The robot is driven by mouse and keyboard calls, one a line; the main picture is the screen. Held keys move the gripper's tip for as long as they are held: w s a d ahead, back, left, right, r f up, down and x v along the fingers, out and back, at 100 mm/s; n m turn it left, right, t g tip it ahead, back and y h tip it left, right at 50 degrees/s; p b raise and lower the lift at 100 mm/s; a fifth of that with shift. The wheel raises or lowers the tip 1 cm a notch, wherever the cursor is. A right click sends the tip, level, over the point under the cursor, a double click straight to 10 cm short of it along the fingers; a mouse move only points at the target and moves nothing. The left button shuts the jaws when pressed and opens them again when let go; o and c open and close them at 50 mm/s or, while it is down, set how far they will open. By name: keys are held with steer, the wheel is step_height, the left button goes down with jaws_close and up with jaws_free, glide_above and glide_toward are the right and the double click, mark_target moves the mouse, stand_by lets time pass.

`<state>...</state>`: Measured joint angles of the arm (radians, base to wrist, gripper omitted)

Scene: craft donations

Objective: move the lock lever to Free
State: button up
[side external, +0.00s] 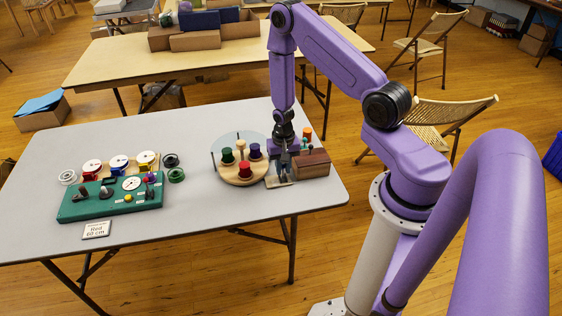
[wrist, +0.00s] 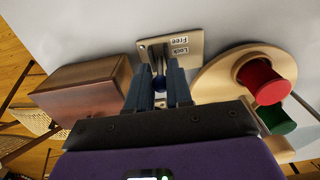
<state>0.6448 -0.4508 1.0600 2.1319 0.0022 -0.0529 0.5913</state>
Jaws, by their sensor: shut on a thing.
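The lock lever's pale base plate (wrist: 196,40) lies on the table, with "Free" and "Lock" labels upside down in the wrist view. The Free label (wrist: 180,41) is farther from my gripper, the Lock label (wrist: 181,51) nearer. In the side view my gripper (side external: 284,168) points down over the plate (side external: 280,183). The fingers hide much of the lever, so I cannot tell which label it points to.
A wooden box (side external: 314,163) stands close on the right of the plate. A round wooden turntable (side external: 240,179) with several coloured spools stands close on the left. A green panel (side external: 110,199) with a dial and several ribbon reels sit farther left. The table's front middle (side external: 215,220) is clear.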

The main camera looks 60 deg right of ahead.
steer(key=shift+s+a, duration=0.55)
steer(key=shift+s+a+f, duration=0.2)
steer(key=shift+s+a, duration=0.2)
steer(key=shift+a, duration=0.05)
steer(key=shift+s, duration=0.1)
steer(key=o, duration=0.7)
